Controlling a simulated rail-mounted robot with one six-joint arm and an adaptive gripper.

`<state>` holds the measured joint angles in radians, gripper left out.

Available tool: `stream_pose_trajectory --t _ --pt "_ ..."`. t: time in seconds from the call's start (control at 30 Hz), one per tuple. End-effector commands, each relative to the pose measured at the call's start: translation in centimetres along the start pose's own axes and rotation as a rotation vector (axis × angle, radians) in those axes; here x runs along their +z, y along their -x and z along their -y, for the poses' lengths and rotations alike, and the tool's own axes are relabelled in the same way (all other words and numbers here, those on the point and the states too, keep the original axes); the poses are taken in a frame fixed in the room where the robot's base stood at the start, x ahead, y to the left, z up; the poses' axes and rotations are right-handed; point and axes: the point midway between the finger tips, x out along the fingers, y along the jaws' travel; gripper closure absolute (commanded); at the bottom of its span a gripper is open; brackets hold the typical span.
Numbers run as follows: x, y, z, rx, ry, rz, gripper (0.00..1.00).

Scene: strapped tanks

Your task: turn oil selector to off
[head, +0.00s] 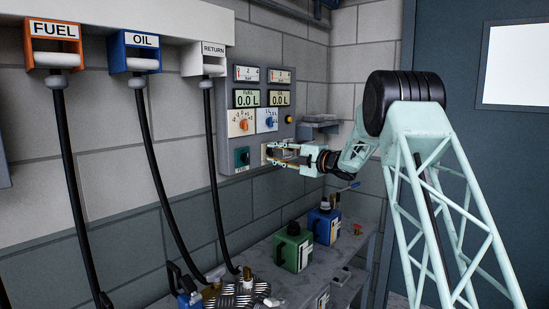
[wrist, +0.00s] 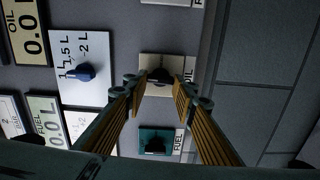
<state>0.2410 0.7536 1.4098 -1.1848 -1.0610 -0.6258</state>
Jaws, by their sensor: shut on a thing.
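The oil selector is a dark knob (wrist: 158,75) on a beige plate (wrist: 150,88) marked OIL, on the grey wall panel (head: 262,72). In the wrist view my gripper (wrist: 160,84) has one finger on each side of the knob and is shut on it. In the head view my gripper (head: 273,153) reaches the panel's lower right, and its fingers hide most of the knob. I cannot tell which way the knob points.
The fuel selector (head: 242,157), on a green plate, is left of my gripper. A blue dial (head: 268,121) and an orange dial (head: 243,123) sit above, under two displays reading 0.0 L. Green (head: 293,248) and blue (head: 324,224) cans stand on the bench below.

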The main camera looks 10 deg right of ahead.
Motion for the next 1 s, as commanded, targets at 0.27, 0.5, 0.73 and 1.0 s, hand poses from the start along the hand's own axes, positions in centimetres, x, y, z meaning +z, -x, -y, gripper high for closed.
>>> stream_pose_trajectory --t 0.27,0.5,0.73,1.0 --pt "0.02 0.02 0.17 -0.002 0.076 0.0 0.86" --pt "0.02 0.02 0.13 -0.001 0.085 0.0 0.86" --pt "0.02 0.02 0.12 -0.001 0.084 0.0 0.71" --pt "0.01 0.01 0.05 0.0 0.084 0.0 0.61"
